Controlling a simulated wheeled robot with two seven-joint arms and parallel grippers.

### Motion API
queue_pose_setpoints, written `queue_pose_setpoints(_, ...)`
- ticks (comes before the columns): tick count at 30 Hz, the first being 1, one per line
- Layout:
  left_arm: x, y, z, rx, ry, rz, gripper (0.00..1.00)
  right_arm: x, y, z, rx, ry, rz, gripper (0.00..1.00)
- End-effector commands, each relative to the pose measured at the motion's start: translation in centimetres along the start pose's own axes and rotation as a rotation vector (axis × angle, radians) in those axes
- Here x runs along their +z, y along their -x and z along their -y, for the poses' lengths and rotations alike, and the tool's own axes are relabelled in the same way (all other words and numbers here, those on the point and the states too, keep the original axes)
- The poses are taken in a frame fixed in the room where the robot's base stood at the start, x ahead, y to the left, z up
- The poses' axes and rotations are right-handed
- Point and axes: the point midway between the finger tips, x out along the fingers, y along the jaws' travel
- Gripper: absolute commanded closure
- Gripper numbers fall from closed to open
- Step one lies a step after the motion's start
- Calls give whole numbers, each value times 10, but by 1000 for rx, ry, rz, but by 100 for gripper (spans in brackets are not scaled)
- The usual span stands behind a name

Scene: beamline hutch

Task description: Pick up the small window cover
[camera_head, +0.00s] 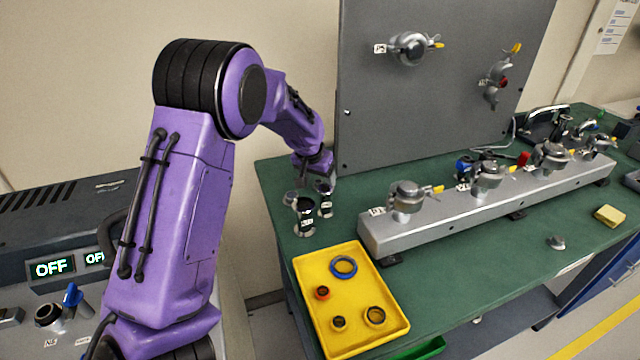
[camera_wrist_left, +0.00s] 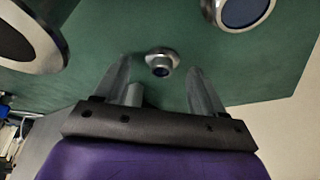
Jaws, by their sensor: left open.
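My left gripper (camera_head: 316,172) is low over the back left corner of the green table, pointing down. In the left wrist view its two fingers (camera_wrist_left: 158,80) are apart with nothing held between them. My right gripper is out of view.
Two dark-topped metal pieces, one (camera_head: 304,228) nearer and one (camera_head: 326,208) beside the gripper, stand close by. A yellow tray (camera_head: 357,335) with several rings lies in front. A metal rail (camera_head: 450,226) with several valves and an upright grey panel (camera_head: 420,110) stand to the right.

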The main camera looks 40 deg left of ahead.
Motion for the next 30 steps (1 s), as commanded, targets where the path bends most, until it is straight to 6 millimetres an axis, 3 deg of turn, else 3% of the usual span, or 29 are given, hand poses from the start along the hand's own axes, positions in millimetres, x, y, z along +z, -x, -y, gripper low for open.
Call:
queue_pose_setpoints(8,0,-5,1,0,1,-1,34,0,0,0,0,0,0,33)
queue_pose_setpoints(13,0,-5,1,-1,1,-1,89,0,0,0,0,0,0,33)
queue_pose_setpoints(23,-1,-3,1,0,1,-1,90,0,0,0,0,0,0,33)
queue_pose_setpoints(26,-5,5,1,0,0,-3,90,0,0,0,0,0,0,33)
queue_pose_setpoints(30,-15,30,-3,-1,-2,-7,90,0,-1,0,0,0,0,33)
